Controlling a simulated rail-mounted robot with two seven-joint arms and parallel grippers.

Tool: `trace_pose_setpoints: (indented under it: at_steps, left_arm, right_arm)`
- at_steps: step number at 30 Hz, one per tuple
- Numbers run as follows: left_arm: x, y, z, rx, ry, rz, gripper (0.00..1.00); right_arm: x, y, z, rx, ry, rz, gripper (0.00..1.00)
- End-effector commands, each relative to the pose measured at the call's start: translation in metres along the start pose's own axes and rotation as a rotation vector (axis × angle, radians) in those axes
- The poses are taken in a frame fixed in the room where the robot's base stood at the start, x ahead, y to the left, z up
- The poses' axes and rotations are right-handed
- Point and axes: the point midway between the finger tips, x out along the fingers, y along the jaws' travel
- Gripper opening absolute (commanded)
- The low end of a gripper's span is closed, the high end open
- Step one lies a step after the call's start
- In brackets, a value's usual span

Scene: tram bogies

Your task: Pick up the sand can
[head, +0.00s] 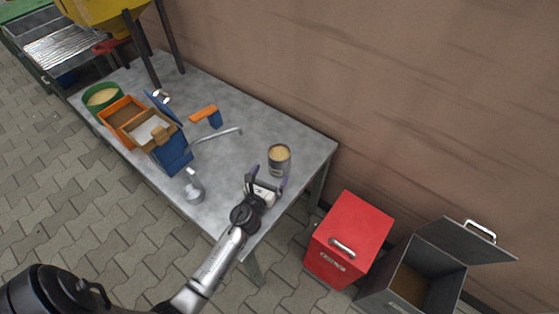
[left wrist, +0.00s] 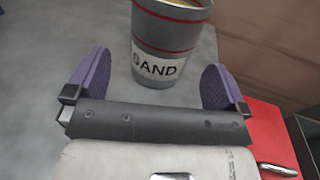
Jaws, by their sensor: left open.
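The sand can (head: 279,158) is a grey metal can with red bands, filled with sand-coloured material. It stands upright on the grey table near its right end. In the left wrist view the can (left wrist: 163,42) shows a white label reading "SAND". My left gripper (head: 265,180) is open and empty, just in front of the can on its near side. In the left wrist view its purple fingers (left wrist: 158,84) point toward the can, one to each side, with the can between and slightly beyond them. My right gripper is not in view.
A red bin (head: 348,238) and grey open bin (head: 440,250) stand right.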

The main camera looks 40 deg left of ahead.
Motion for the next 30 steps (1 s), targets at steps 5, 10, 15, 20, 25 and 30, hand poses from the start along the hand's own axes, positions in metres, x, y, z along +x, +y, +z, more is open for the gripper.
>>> trace_pose_setpoints:
  at_steps: [5,10,15,20,25,30]
  left_arm:
    - [0.009,0.0,0.0,0.001,0.0,0.0,1.0]
    - [0.024,-0.002,0.002,0.001,-0.001,0.0,1.0]
    - [0.046,-0.004,0.002,0.0,-0.001,0.001,1.0]
    - [0.058,-0.004,0.003,0.001,-0.001,0.001,1.0]
    - [0.061,-0.004,0.003,0.0,0.0,0.001,1.0]
    - [0.061,-0.004,0.003,0.0,0.0,0.001,0.96]
  right_arm:
    - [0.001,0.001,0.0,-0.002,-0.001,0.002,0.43]
    - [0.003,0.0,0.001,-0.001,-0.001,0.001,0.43]
    - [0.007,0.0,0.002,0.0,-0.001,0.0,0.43]
    - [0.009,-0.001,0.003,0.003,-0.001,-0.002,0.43]
    - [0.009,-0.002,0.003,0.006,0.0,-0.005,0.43]
    - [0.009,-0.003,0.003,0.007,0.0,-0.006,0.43]
